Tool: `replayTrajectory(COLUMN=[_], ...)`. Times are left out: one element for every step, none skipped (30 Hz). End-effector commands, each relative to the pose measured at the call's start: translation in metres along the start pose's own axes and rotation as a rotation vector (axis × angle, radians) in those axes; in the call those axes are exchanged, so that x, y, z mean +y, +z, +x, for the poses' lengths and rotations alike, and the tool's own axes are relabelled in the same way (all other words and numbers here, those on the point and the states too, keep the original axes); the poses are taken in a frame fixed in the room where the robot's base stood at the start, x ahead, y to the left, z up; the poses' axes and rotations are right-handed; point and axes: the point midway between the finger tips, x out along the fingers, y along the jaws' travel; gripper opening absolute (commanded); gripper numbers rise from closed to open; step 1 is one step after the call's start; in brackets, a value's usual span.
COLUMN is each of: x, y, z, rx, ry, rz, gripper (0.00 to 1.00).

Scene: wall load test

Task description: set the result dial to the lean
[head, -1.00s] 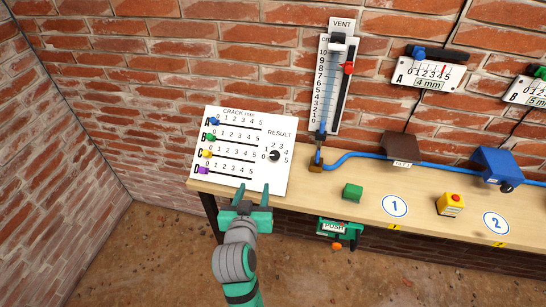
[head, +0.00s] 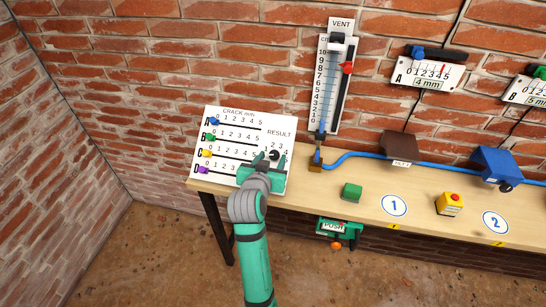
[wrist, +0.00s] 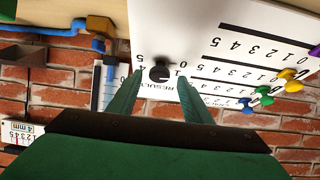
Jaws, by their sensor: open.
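The result dial (head: 275,155) is a small black knob at the right of a white board (head: 285,188), under the word RESULT, with numbers around it. My gripper (head: 267,158) is in front of the board at the dial and hides part of it in the head view. In the wrist view the dial (wrist: 160,73) shows between the tips of my two open green fingers (wrist: 158,76). I cannot tell whether either finger touches it. The dial's pointer is not clear.
The board's left holds blue, green, yellow and purple sliders (head: 213,121) at their low ends. A vent gauge (head: 330,85) with a red marker hangs to the right.

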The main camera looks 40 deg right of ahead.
Motion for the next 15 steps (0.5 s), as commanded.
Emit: replayTrajectory(x=[0.001,0.001,0.001,0.001,0.002,0.002,0.002,0.002,0.003,0.003,0.003,0.003,0.003,0.003,0.003], y=[0.000,0.000,-0.001,-0.001,-0.001,0.000,0.000,0.000,0.000,0.000,0.000,0.000,0.000,0.000,0.000], z=[0.006,0.009,0.012,0.014,0.016,0.018,0.019,0.020,0.020,0.021,0.021,0.021,0.020,0.020,0.020], rx=[-0.001,-0.001,0.000,0.001,0.000,0.000,0.000,-0.001,0.000,0.000,0.000,0.000,0.000,0.000,0.000], ry=[0.002,0.002,0.002,0.002,0.002,0.002,0.003,0.003,0.003,0.003,0.003,0.003,0.003,0.003,0.003], rz=[0.001,0.001,0.001,0.001,0.001,0.001,0.001,0.002,0.002,0.002,0.002,0.002,0.002,0.002,0.002], gripper=[0.45,0.45,0.45,0.45,0.45,0.45,0.45,0.45,0.45,0.45,0.45,0.45,0.45,0.45,0.45])
